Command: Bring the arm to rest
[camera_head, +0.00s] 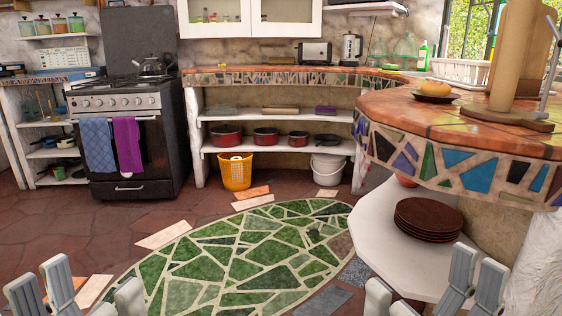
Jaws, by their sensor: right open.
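My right gripper (424,284) is at the bottom right, its pale grey fingers spread wide with nothing between them. It is in front of the white lower shelf that bears a stack of brown plates (430,217). My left gripper (90,288) is at the bottom left, above the tiled floor. Its fingers also stand apart and I see nothing held between them. Both grippers point up into the picture from the bottom edge. Most of both arms is out of view.
The mosaic counter (480,172) juts in from the right, bearing a plate with a bun (434,87) and a wooden stand (514,60). A black stove (130,120) stands at the back left. A yellow basket (236,172) and white bucket (328,169) stand below shelves. The middle floor is clear.

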